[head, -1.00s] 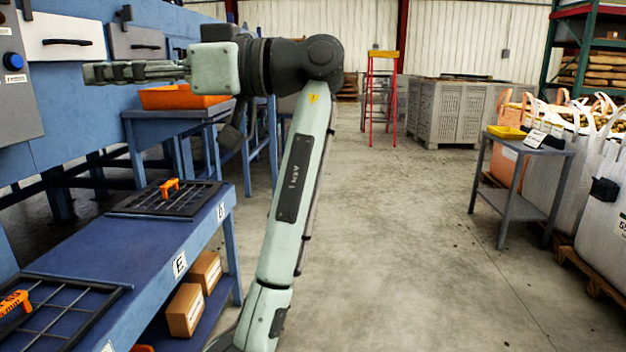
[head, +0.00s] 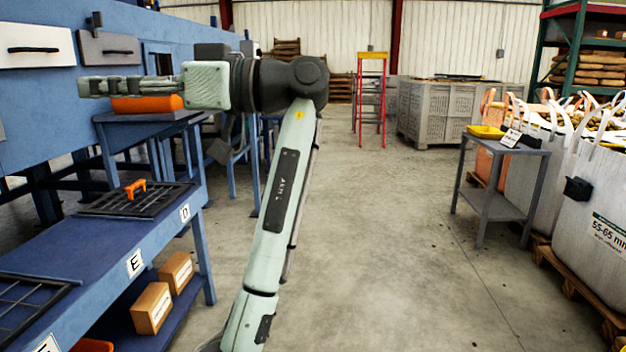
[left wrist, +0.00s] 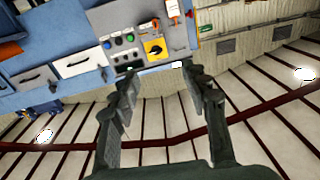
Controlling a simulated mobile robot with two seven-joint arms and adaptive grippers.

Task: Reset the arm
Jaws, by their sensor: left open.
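My left arm rises from the bottom middle of the head view and bends left at the top. My left gripper (head: 108,86) points left, level, in front of the blue machine wall. In the left wrist view my left gripper (left wrist: 160,95) shows two fingers spread apart with nothing between them. Beyond the fingertips is a grey control panel (left wrist: 135,28) with buttons and a yellow-backed dial. My right gripper is in neither view.
A blue bench (head: 150,240) holds dark grids, one with an orange handle (head: 135,188). An orange tray (head: 147,104) sits on a blue stand behind my gripper. A grey cart (head: 500,180) and white sacks (head: 595,200) stand right. The middle floor (head: 380,250) is clear.

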